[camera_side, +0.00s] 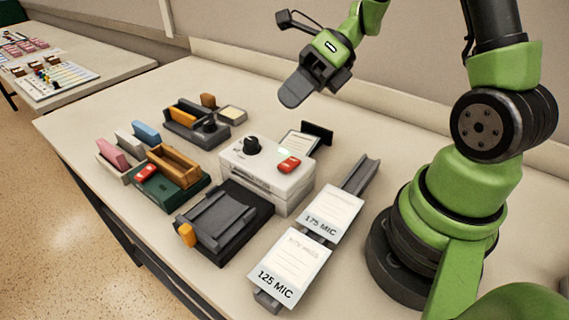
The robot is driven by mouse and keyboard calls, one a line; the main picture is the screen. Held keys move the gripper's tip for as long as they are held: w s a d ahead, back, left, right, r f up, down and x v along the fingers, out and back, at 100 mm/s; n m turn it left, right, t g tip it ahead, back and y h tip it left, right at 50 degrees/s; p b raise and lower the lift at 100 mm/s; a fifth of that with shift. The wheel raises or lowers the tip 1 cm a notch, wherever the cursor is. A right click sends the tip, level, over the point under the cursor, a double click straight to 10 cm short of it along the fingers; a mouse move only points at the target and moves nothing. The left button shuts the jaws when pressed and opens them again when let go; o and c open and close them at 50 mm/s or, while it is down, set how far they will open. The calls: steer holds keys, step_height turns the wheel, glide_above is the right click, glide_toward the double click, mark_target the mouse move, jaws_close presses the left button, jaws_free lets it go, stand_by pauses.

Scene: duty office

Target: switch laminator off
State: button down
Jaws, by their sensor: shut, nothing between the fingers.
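The laminator appears to be the white box (262,178) in the middle of the table, with a slot along its front. On its top are a black knob (253,145) and a red switch (289,164); which way the switch is set is too small to tell. A small pale green patch shows on the top near the switch. My gripper (291,98) is shut and empty. It hangs in the air, above and behind the white box in the picture, clear of the switch.
A dark tray device with an orange lever (187,235) stands in front. A green base with a red switch (146,172) and wooden block is left; a dark unit (188,122) is behind. Cards marked 175 MIC (330,214) and 125 MIC (288,268) lie on a dark rail.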

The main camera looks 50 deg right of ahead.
mark_target(285, 163)
steer(key=shift+a+f, duration=0.25)
steer(key=shift+f, duration=1.2)
steer(key=shift+a+f, duration=0.25)
steer(key=shift+f, duration=1.2)
steer(key=shift+a+f, duration=0.25)
steer(key=shift+f, duration=1.2)
steer(key=shift+f, duration=0.15)
steer(key=shift+a+f, duration=0.1)
steer(key=shift+f, duration=0.15)
steer(key=shift+f, duration=0.35)
steer(key=shift+r, duration=0.1)
steer(key=shift+r, duration=0.7)
steer(key=shift+r, duration=0.1)
